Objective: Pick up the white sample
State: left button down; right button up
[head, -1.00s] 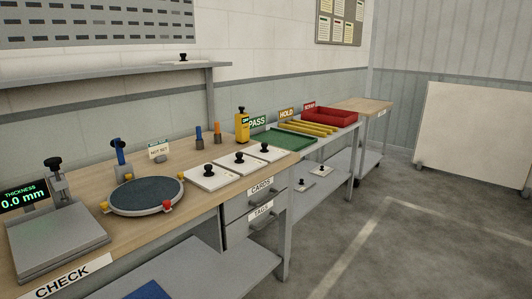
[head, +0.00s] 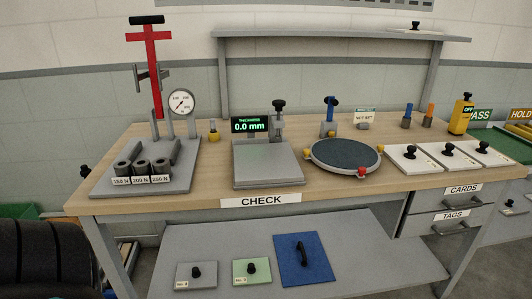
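Three white square plates with black knobs lie side by side at the right of the wooden bench: a left one (head: 405,164), a middle one (head: 437,160) and a right one (head: 497,158). Another pale plate with a black knob (head: 414,30) sits on the raised shelf at top right. I cannot tell which of these is the white sample. Neither of my grippers shows in the head view.
The CHECK bench (head: 200,203) holds a press with a dial (head: 182,103), a thickness gauge (head: 268,165) reading 0.0 mm and a round dark turntable (head: 345,153). Grey (head: 183,280), green (head: 240,274) and blue (head: 300,270) plates lie on its lower shelf (head: 370,265).

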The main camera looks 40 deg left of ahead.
aim_at(444, 155)
jog(key=i, duration=0.65)
jog(key=i+u, duration=0.15)
jog(key=i, duration=0.5)
jog(key=i+l, duration=0.2)
jog(key=i, duration=0.4)
jog(key=i+j+u, duration=0.05)
